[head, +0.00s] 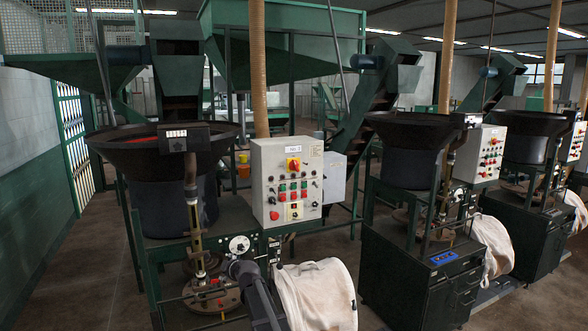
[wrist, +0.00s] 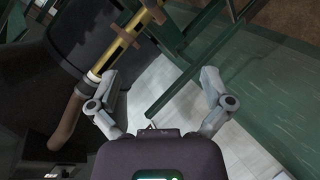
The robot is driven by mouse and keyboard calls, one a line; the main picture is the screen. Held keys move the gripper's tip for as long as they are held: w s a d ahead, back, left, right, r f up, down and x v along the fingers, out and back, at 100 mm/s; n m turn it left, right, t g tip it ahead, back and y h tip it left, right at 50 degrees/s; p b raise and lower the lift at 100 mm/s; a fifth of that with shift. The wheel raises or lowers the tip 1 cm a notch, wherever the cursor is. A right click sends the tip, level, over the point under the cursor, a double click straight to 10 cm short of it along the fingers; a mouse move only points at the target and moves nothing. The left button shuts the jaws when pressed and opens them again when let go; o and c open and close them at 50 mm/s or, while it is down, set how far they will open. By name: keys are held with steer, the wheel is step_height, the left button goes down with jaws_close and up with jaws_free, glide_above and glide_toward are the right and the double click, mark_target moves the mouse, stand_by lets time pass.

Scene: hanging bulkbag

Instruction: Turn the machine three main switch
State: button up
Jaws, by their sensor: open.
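The nearest control box (head: 262,158) is a pale grey panel on the green machine frame, left of centre in the head view. A red and yellow rotary switch (head: 293,164) sits near its top, under a small label I cannot read. Two similar control boxes stand farther right, one in the middle distance (head: 480,153) and one at the right edge (head: 576,141). I cannot tell from the labels which is machine three. My gripper (wrist: 159,76) is open and empty in the wrist view, its fingers wide apart. No switch shows in the wrist view.
A dark hopper (head: 180,205) stands left of the nearest box. A white bulk bag (head: 318,293) hangs below right of it. The wrist view shows a brass-coloured tube (wrist: 118,48) and green frame bars (wrist: 172,85) beyond my fingers. Open floor (head: 75,275) lies at left.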

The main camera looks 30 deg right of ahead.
steer(key=w+d+r+n+t+h+p, duration=0.2)
steer(key=w+d+r+t+h+p, duration=0.4)
steer(key=w+d+r, duration=0.75)
steer(key=d+r+g+h, duration=0.1)
steer(key=d+r+h, duration=0.1)
steer(key=d, duration=0.3)
steer(key=d+r+m+g+h+p, duration=0.1)
steer(key=d+r+g+h, duration=0.1)
steer(key=d+h, duration=0.3)
steer(key=d+r+m+g+h+p, duration=0.1)
steer(key=d+r+h, duration=0.3)
steer(key=d, duration=0.3)
steer(key=shift+w+r+g, duration=0.2)
steer(key=shift+r+g, duration=0.05)
steer(key=shift+g, duration=0.05)
steer(key=shift+w+a+p, duration=0.2)
steer(key=shift+p, duration=0.1)
